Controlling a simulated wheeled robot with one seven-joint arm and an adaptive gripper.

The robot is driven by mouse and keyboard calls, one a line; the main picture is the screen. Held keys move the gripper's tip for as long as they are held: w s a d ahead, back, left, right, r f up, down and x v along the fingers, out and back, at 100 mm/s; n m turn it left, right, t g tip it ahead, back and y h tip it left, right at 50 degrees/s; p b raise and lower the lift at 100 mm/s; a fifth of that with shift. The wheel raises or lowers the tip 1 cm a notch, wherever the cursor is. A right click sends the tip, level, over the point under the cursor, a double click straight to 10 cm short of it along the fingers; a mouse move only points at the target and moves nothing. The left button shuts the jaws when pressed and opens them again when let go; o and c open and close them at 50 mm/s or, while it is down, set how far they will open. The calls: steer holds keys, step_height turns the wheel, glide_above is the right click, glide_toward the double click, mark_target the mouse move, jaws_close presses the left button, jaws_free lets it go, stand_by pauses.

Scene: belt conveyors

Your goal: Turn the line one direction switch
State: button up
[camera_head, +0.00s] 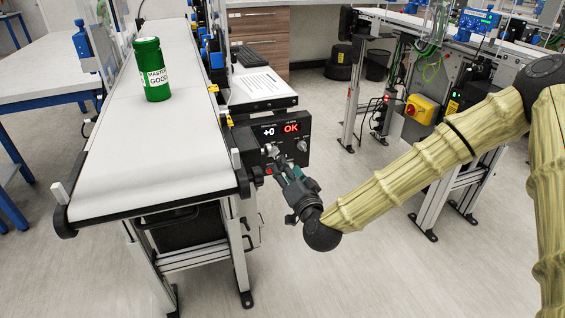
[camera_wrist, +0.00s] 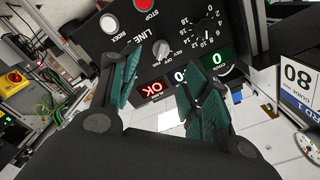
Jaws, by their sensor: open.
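The line one direction switch is a small silver-grey knob (camera_wrist: 160,48) on the black control panel (camera_wrist: 105,55) in the wrist view, with REV, OFF and FWD lettering beside it. It lies just beyond the gap between my fingertips, and I see no finger closed on it. My gripper (camera_wrist: 157,72) is open, with one teal finger on each side of the gap. Contact with the panel cannot be told.
The panel also carries a white INDEX button (camera_wrist: 108,24), a red STOP button (camera_wrist: 146,4) and a red OK display (camera_head: 291,128). A green canister (camera_head: 151,70) stands upright on the white conveyor belt (camera_head: 130,150). The floor (camera_head: 350,270) under my arm is clear.

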steer(key=v, duration=0.3)
stand_by(0.5)
steer(key=s+f+n+g, duration=0.2)
steer(key=s+f+g, duration=0.3)
steer(key=f, duration=0.8)
steer(key=s+d+f+n+g+h, duration=0.1)
steer(key=s+d+f+g, duration=0.35)
steer(key=s+f, duration=0.7)
steer(key=s+d+f+n+g+h, duration=0.2)
steer(key=s+d+f+g, duration=0.25)
steer(key=s+f, duration=0.7)
steer(key=s+d+f+g+h, duration=0.2)
steer(key=s+d+f+g, duration=0.1)
steer(key=s+d, duration=0.75)
step_height(320, 180, up, 19)
steer(key=s+p, duration=0.2)
steer(key=p, duration=1.7)
steer(key=shift+a+h, duration=0.3)
